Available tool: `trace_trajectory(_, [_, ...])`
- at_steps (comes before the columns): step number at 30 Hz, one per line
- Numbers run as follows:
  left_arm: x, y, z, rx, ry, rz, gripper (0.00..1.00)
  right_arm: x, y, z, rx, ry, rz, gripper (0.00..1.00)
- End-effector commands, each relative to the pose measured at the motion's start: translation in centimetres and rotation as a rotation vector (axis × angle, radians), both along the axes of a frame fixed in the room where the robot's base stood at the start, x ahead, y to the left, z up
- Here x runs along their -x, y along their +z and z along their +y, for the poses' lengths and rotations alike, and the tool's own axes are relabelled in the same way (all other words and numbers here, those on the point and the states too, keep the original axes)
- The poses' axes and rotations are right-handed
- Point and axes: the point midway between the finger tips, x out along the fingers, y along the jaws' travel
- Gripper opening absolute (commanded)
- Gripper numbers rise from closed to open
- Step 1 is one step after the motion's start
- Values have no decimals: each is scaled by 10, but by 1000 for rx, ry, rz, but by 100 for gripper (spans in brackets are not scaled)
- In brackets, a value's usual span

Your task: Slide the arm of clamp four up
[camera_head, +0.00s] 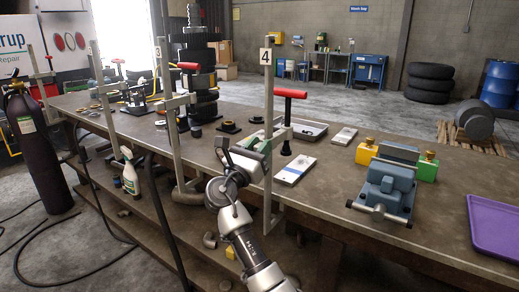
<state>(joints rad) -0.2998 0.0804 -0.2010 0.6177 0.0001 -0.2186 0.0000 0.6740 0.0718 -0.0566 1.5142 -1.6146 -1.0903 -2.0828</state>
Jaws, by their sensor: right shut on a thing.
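Clamp four is a tall grey bar (268,95) at the table's front edge, upright, with a plate marked 4 (266,55) near its top. Its red T-handle (290,93) sits on a dark screw (287,125) to the right of the bar, over the tabletop. My right gripper (245,155) reaches up from the bottom and is beside the bar, low down near table height. It is shut on the clamp's arm, which it mostly hides, so the exact contact is unclear. My left gripper is not in view.
More clamps stand along the front edge to the left, one marked 3 (158,52). A blue vise (388,185), a white block (295,169), a grey tray (305,130) and a purple tray (497,222) are on the table (330,215). A spray bottle (129,172) is below left.

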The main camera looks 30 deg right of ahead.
Motion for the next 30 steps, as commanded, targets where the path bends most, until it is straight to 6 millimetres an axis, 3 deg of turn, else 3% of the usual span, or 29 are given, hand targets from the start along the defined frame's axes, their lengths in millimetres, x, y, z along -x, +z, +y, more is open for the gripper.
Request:
trace_trajectory(1, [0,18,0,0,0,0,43,1,27,0,12,3,-12,0])
trace_trajectory(4, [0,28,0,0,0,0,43,1,38,0,13,2,-13,0])
trace_trajectory(18, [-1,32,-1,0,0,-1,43,1,42,0,13,2,-13,0])
trace_trajectory(19, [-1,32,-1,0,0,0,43,1,42,0,12,2,-12,32])
trace_trajectory(22, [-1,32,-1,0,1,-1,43,1,41,0,10,2,-12,47])
trace_trajectory(30, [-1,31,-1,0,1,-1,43,0,37,0,6,2,-6,49])
